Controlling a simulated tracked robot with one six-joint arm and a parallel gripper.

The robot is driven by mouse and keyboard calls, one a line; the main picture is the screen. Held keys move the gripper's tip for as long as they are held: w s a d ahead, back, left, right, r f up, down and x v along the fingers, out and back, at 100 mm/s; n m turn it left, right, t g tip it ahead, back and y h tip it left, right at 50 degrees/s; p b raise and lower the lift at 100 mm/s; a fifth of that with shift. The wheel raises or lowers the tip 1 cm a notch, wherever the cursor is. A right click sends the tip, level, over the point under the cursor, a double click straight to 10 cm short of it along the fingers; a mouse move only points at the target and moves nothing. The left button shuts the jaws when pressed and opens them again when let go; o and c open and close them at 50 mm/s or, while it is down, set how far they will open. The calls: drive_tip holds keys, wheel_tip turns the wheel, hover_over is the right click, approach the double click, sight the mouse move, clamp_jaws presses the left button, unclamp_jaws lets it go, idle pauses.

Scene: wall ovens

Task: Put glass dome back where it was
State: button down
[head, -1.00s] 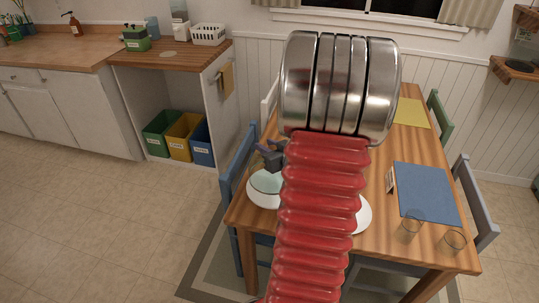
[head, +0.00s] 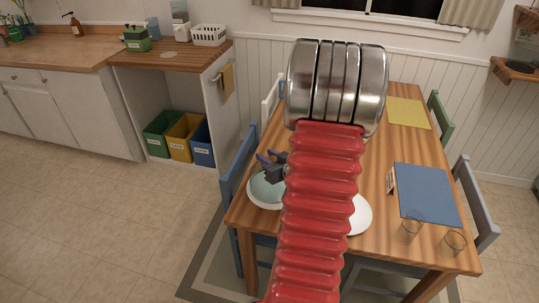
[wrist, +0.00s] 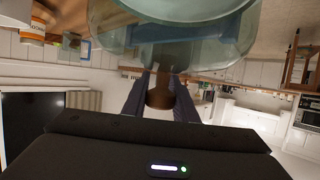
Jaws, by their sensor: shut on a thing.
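The glass dome (head: 266,188) is pale green and clear, and it shows at the near left part of the wooden table, left of my arm. My gripper (head: 276,165) is directly above it. In the wrist view, my gripper (wrist: 160,98) has its two fingers on either side of the dome's brown knob (wrist: 160,90), shut on it. The dome (wrist: 205,35) fills the top of that view. A white plate rim (head: 262,205) shows around the dome's lower edge. I cannot tell whether dome and plate touch. My arm hides the dome's right side.
The wooden table (head: 385,235) also holds a white plate (head: 360,215) partly behind my arm, a small card (head: 390,181), a blue mat (head: 425,190), two clear glasses (head: 409,230) and a yellow mat (head: 408,113). A blue chair (head: 237,170) stands close on the left.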

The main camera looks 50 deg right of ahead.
drive_tip(key=c, duration=1.4)
unclamp_jaws()
drive_tip(key=shift+c, duration=0.2)
drive_tip(key=shift+s+r, duration=0.1)
drive_tip(key=shift+s, duration=0.05)
drive_tip(key=v, duration=1.1)
drive_tip(key=shift+s+r, duration=0.1)
drive_tip(key=shift+s, duration=0.15)
